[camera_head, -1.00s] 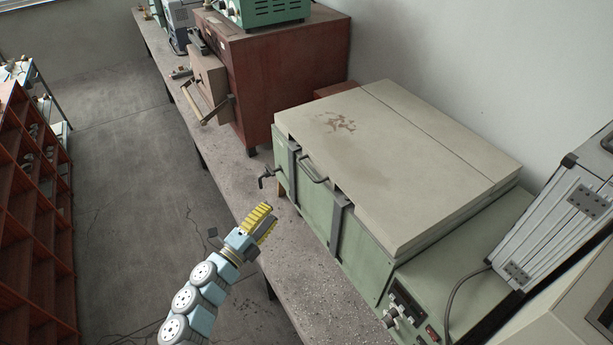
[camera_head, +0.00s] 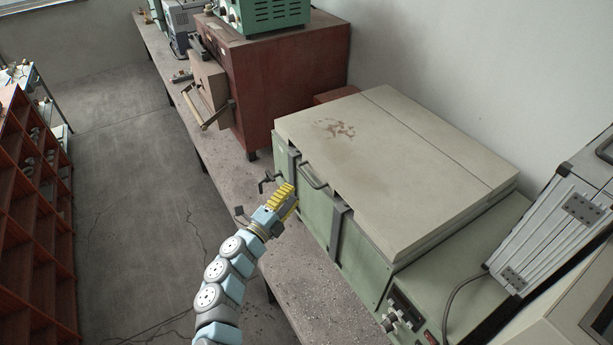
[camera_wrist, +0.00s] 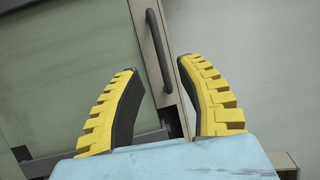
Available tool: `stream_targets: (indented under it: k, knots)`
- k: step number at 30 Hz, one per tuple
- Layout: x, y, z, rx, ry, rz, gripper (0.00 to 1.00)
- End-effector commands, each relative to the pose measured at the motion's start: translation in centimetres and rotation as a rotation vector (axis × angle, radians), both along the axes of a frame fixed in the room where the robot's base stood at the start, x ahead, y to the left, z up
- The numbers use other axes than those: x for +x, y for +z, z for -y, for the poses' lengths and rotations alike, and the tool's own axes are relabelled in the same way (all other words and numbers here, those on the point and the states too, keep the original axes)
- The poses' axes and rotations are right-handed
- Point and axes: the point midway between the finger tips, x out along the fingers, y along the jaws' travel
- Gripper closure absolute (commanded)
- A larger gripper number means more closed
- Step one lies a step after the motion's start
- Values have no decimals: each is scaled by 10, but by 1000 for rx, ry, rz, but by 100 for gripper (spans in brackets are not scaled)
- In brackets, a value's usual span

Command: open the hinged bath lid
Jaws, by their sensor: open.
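The green bath (camera_head: 313,219) stands on the bench with its pale, stained lid (camera_head: 385,165) lying flat and closed on top. A dark bar handle (camera_head: 314,175) sticks out from the lid's front edge; it also shows in the wrist view (camera_wrist: 157,50). My gripper (camera_head: 288,193) is in front of the bath's front face, just below and to the near side of the handle. In the wrist view my yellow fingers (camera_wrist: 160,88) are spread apart, with the handle beyond and between their tips. Nothing is held, and no contact with the handle shows.
Two dark vertical straps (camera_head: 338,233) run down the bath's front. A tap (camera_head: 268,181) juts out at its left end. A red-brown furnace (camera_head: 290,85) stands behind on the bench. A silver-framed case (camera_head: 550,225) is at the right. The aisle floor (camera_head: 130,215) is clear.

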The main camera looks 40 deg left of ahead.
Motion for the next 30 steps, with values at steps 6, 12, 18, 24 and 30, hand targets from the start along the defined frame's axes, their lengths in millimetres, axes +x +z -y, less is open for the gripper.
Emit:
stream_targets:
  k: [6, 12, 18, 24, 30]
  knots:
    - [19, 3, -1, -4, 0, 0, 62]
    - [32, 8, -2, 0, -2, 5, 62]
    - [45, 9, -3, -2, -1, 3, 62]
    - [56, 10, -5, -2, 3, 1, 62]
    - [67, 13, -6, -2, 1, 3, 62]
